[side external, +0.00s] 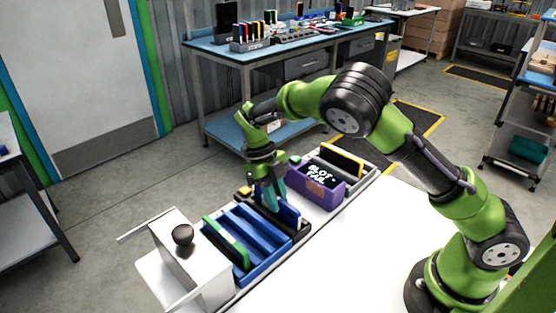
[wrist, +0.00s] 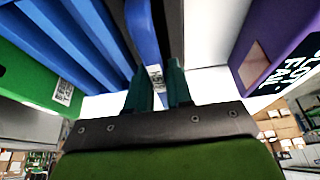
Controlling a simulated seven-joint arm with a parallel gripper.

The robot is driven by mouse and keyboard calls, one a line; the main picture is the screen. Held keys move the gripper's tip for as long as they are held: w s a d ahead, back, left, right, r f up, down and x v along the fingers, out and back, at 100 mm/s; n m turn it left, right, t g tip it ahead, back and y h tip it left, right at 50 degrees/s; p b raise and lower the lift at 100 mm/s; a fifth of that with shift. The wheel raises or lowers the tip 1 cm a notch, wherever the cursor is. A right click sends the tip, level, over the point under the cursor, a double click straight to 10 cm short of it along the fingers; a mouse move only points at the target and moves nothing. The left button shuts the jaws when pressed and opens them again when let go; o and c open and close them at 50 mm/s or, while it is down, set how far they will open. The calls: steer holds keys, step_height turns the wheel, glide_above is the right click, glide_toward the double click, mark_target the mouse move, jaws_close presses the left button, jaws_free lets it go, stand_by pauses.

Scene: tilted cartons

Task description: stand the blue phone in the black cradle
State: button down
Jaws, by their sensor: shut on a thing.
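The blue phone (side external: 290,213) is upright between the fingers of my gripper (side external: 270,194), which is shut on it. In the wrist view the phone (wrist: 143,34) shows as a blue slab running up from the fingertips (wrist: 158,88), with a small white label near them. The black cradle (side external: 303,231) is low and dark, directly below and around the phone's lower part in the side view. The fingers and phone hide much of it. I cannot tell whether the phone's bottom edge rests in its slot.
A blue slotted rack (side external: 262,238) holding a green item (side external: 226,243) is close on the left. A purple box (side external: 318,188) with white lettering and a yellow-edged black item (side external: 343,160) stand to the right. A white box (side external: 190,260) with a black knob (side external: 182,234) is at front left.

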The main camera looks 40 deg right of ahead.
steer(key=c, duration=0.9)
jaws_free()
steer(key=shift+c, duration=0.2)
steer(key=v, duration=1.7)
steer(key=shift+s, duration=0.1)
